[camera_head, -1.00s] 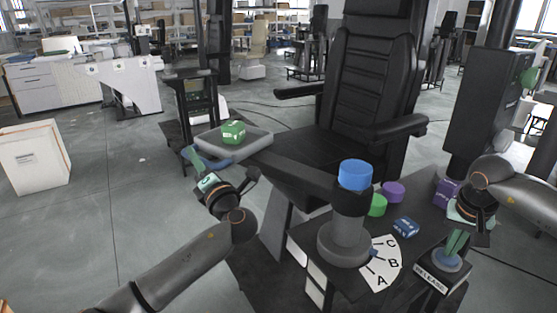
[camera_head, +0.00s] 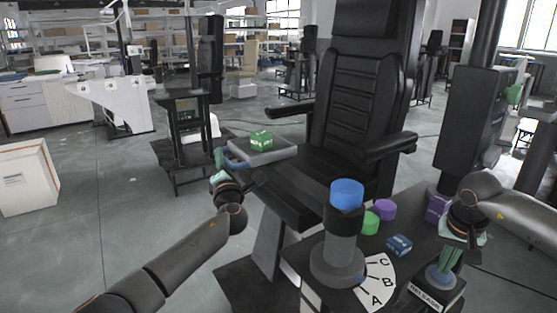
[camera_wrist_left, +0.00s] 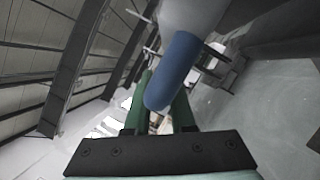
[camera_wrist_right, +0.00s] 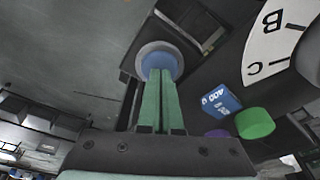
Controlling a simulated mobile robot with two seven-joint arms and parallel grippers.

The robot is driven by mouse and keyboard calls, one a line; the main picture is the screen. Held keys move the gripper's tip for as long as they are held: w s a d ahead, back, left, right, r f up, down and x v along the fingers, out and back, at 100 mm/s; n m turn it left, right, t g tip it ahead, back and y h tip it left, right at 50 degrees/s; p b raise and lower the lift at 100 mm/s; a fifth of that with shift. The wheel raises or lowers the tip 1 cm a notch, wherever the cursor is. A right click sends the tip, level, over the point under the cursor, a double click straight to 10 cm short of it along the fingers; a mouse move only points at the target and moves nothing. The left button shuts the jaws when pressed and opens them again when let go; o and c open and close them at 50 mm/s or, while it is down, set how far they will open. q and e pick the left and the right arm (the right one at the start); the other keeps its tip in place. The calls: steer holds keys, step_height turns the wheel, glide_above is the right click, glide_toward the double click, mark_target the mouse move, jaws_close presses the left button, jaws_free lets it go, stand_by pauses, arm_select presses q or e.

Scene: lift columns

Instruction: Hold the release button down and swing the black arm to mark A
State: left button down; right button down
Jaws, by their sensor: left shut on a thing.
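The black arm (camera_head: 283,190) runs from the round column (camera_head: 338,258) back and left to a grey tray (camera_head: 262,155). A blue handle shows at the tray's left edge and in the left wrist view (camera_wrist_left: 172,72). My left gripper (camera_head: 226,163) is shut on this handle. The fan-shaped scale (camera_head: 372,283) carries A, B and C; a small blue pointer at the column's foot is near the A–B side, too small to read exactly. My right gripper (camera_head: 445,268) is shut, its fingertips at the blue release button (camera_wrist_right: 160,62) on the RELEASE box (camera_head: 437,293). How far the button is pressed is hidden.
A green block (camera_head: 262,140) lies on the tray. A blue cap (camera_head: 346,194) tops the column. Green (camera_head: 369,223) and purple (camera_head: 385,209) cylinders and a blue box (camera_head: 398,245) lie behind the scale. A black chair (camera_head: 362,110) stands close behind the arm.

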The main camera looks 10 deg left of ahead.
arm_select(q)
steer(key=shift+w+d+r, duration=0.1)
steer(key=shift+d+r, duration=0.2)
arm_select(e)
steer(key=shift+s, duration=0.1)
arm_select(q)
steer(key=c, duration=1.2)
jaws_free()
steer(key=shift+o, duration=0.8)
steer(key=shift+w+d+f, duration=0.1)
steer(key=shift+o, duration=1.4)
steer(key=shift+f, duration=0.1)
arm_select(e)
steer(key=shift+d, duration=0.1)
arm_select(q)
steer(key=shift+a, duration=0.2)
steer(key=shift+f, duration=0.1)
steer(key=shift+s+d+f, duration=0.1)
steer(key=shift+s, duration=0.25)
steer(key=v, duration=1.1)
steer(key=shift+s, duration=0.2)
